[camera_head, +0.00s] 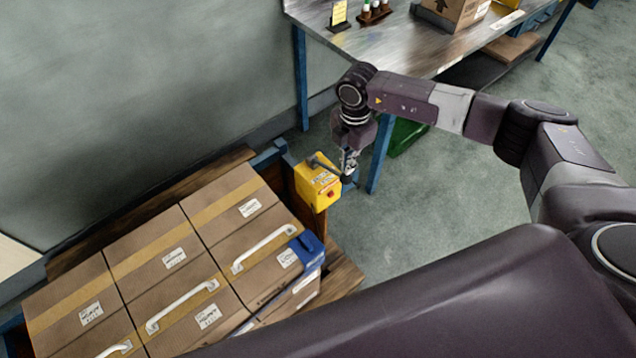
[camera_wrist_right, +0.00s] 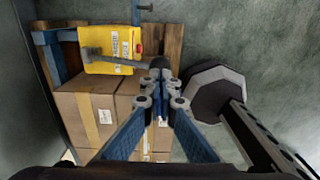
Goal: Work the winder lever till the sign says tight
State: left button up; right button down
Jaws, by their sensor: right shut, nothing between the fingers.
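The yellow winder box (camera_head: 316,186) sits at the far right end of the carton load, on a wooden and blue frame. Its dark lever (camera_head: 325,165) runs from the top of the box toward the right. In the right wrist view the box (camera_wrist_right: 112,45) is at the top, and the grey lever (camera_wrist_right: 118,62) ends in a dark knob at the fingertips. My right gripper (camera_head: 349,164) is shut with nothing between its fingers (camera_wrist_right: 160,84), at the knob; I cannot tell whether they touch. Lettering on the box is too small to read. My left gripper is out of view.
Strapped cartons (camera_head: 186,236) with white handles fill the lower left, with a blue corner piece (camera_head: 306,247) near the box. A metal bench (camera_head: 395,45) with blue legs stands behind, carrying a small yellow card (camera_head: 339,12) and a carton. Open floor (camera_head: 455,180) lies to the right.

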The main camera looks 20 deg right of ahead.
notch_tip(320, 180, down, 10)
jog(key=s+b, duration=0.2)
jog(key=b, duration=0.4)
jog(key=r+p, duration=0.3)
jog(key=r, duration=0.1)
jog(key=w+r+p, duration=0.1)
jog(key=r+p, duration=0.2)
jog(key=r, duration=0.2)
jog(key=w+r+p, duration=0.1)
jog(key=r+p, duration=0.2)
jog(key=r, duration=0.1)
jog(key=shift+w+r, duration=0.1)
jog(key=shift+r, duration=0.2)
jog(key=shift+a, duration=0.1)
dwell(0.3)
